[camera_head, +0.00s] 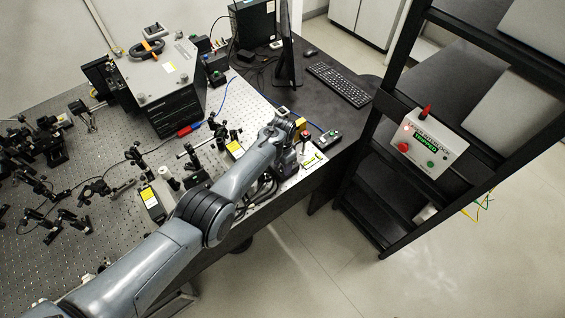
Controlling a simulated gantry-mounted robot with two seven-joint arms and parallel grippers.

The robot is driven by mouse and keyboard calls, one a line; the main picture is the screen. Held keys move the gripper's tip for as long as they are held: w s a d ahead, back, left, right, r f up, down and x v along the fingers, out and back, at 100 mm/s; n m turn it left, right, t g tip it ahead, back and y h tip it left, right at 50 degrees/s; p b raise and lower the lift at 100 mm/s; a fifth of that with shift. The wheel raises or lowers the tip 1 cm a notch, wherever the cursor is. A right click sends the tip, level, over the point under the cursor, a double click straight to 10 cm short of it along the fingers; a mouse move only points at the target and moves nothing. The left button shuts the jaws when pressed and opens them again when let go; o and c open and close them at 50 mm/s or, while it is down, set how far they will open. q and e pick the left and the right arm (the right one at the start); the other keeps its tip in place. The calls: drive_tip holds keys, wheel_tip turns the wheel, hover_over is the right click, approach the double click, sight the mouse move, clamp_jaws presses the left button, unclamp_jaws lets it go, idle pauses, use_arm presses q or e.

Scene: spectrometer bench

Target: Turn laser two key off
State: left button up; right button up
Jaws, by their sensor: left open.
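My left arm reaches in from the lower left, and its wrist end with the left gripper (299,128) is over the right end of the optical bench (218,100). The gripper is open, but its fingers are small and partly hidden by the wrist. A small dark control box (329,138) with coloured buttons lies just right of the gripper. Small equipment sits around and under the wrist. I cannot make out which part is the laser two key or how it is turned. My right gripper is not in view.
A black rack (365,205) stands at right with a white laser interlock panel (432,146) whose sign is lit green. A large dark instrument (160,85) and many optical mounts crowd the bench. A keyboard (339,84) and monitor (290,45) are on the back table.

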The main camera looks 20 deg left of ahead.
sight(282, 167)
use_arm(q)
drive_tip(key=shift+r+p, duration=0.35)
drive_tip(key=shift+r, duration=0.2)
wheel_tip(282, 167, up, 10)
drive_tip(key=p, duration=0.2)
drive_tip(key=shift+f, duration=0.15)
